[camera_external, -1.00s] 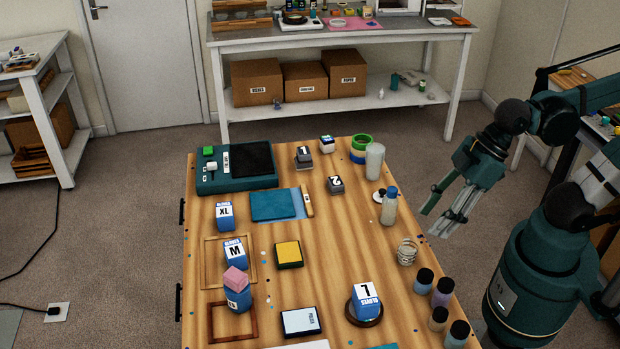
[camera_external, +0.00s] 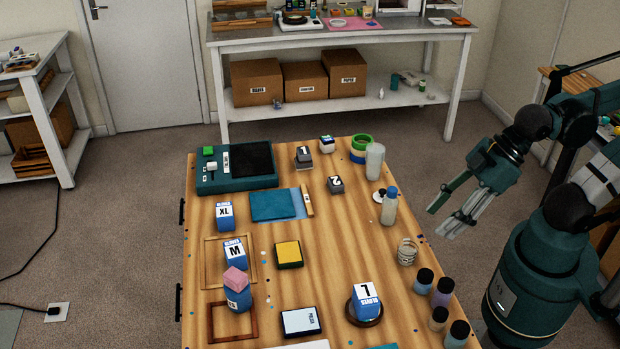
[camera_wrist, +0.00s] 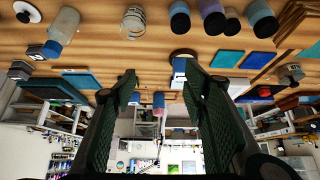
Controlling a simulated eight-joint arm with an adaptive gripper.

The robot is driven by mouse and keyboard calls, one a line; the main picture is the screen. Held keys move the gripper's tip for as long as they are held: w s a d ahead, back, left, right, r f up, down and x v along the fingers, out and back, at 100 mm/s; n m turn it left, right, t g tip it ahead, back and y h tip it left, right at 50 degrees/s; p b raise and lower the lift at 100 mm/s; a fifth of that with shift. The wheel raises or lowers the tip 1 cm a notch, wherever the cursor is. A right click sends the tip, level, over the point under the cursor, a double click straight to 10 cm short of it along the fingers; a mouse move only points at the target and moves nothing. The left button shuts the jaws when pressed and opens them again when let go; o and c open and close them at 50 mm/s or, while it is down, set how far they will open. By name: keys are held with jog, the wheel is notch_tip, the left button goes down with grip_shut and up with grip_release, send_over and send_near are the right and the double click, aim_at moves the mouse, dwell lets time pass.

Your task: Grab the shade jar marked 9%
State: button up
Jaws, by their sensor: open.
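Several small jars with dark lids stand in a cluster at the table's near right corner: a blue-grey one (camera_external: 423,282), a purple one (camera_external: 442,292), a tan one (camera_external: 438,319) and another blue-grey one (camera_external: 457,335). They also show at the top of the wrist view, a purple jar (camera_wrist: 212,17) among them. No marking can be read on any, so I cannot tell which is 9%. My gripper (camera_external: 440,223) is open and empty, off the table's right edge, above and behind the jars. Its two fingers are spread in the wrist view (camera_wrist: 160,88).
A wire coil (camera_external: 407,252), a clear bottle with a blue cap (camera_external: 390,206) and a frosted cup (camera_external: 375,162) stand along the right edge. A blue-and-white block (camera_external: 366,301) on a round dark base is left of the jars. The wooden tabletop (camera_external: 335,240) is bare mid-table.

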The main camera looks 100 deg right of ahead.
jog(key=shift+d, duration=0.1)
dwell(0.7)
jog(key=w+d+r+m+g+h, duration=0.1)
jog(key=w+d+m, duration=0.1)
jog(key=w+d, duration=0.35)
jog(key=w+d+r+m+h, duration=0.1)
jog(key=w+d+r+m, duration=0.2)
jog(key=d, duration=0.4)
jog(key=m+g+h, duration=0.3)
jog(key=m+g, duration=0.2)
jog(key=m, duration=0.6)
send_near(327, 138)
jog(key=f, duration=0.2)
jog(key=shift+w+d, duration=0.15)
jog(key=shift+d, duration=0.6)
jog(key=shift+y, duration=0.3)
jog(key=shift+b+x, duration=0.4)
jog(key=shift+x, duration=0.85)
